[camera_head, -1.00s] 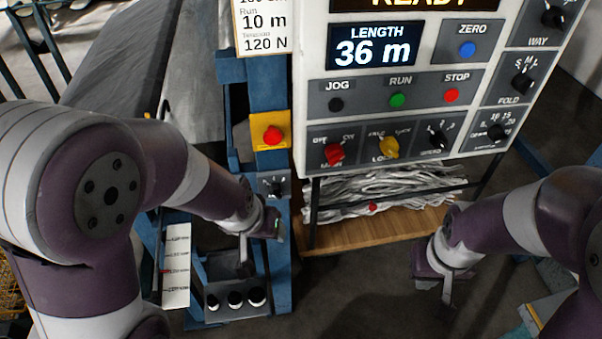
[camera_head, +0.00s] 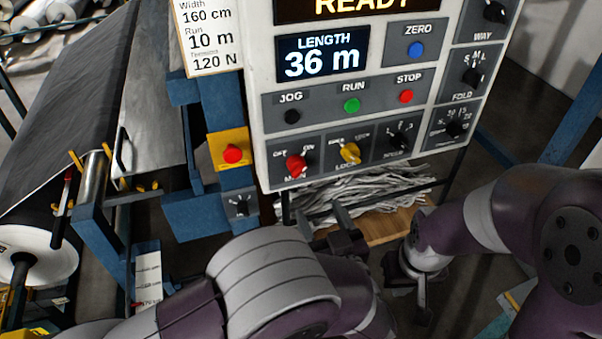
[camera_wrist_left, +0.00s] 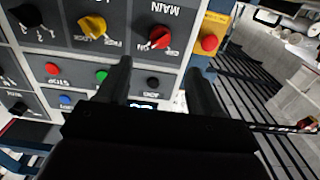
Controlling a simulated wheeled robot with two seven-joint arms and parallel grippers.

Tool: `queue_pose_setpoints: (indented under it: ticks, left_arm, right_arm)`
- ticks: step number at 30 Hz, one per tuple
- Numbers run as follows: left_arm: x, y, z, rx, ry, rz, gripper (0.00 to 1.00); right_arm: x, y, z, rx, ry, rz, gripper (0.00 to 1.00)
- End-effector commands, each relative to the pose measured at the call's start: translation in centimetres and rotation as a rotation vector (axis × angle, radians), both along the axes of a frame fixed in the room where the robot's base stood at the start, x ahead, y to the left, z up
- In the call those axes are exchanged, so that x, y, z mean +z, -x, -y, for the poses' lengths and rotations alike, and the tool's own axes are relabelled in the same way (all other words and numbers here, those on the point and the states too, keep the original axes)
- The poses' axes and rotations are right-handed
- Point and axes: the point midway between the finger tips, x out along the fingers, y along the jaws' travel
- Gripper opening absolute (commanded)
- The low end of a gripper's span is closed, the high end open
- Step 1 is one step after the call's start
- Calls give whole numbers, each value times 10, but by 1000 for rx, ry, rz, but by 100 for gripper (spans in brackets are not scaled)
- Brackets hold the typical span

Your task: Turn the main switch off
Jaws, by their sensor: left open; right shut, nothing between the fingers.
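The red main switch knob (camera_head: 296,166) sits at the lower left of the control panel (camera_head: 258,100), with OFF marked at its upper left and ON at its upper right. Its handle appears turned toward ON. The knob also shows upside down in the left wrist view (camera_wrist_left: 160,37). My left gripper (camera_head: 323,221) is open and empty, below the panel and apart from the knob. In the left wrist view its fingers (camera_wrist_left: 160,80) are spread, with the knob beyond the gap between them. My right gripper (camera_head: 422,305) is shut and empty, low at the right.
A yellow lock knob (camera_head: 350,153) and a black speed knob (camera_head: 398,140) sit right of the main switch. A red button on a yellow plate (camera_head: 232,153) is to its left. Jog, run and stop buttons are above. A wooden shelf with grey strips (camera_head: 380,190) lies below.

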Motion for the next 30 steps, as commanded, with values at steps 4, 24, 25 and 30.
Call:
queue_pose_setpoints:
  ticks: [4, 24, 25, 30]
  left_arm:
    - [5, -33, -13, 8, 0, -1, 66]
    - [1, -113, -37, -1, 3, -1, 66]
    - [1, -113, -37, -1, 3, -1, 66]
    - [1, -113, -37, -1, 3, -1, 27]
  right_arm:
    - [16, 0, 0, 0, 0, 1, 0]
    - [38, 0, 0, 0, 0, 0, 0]
    - [38, 0, 0, 0, 0, 0, 0]
    - [38, 0, 0, 0, 0, 0, 0]
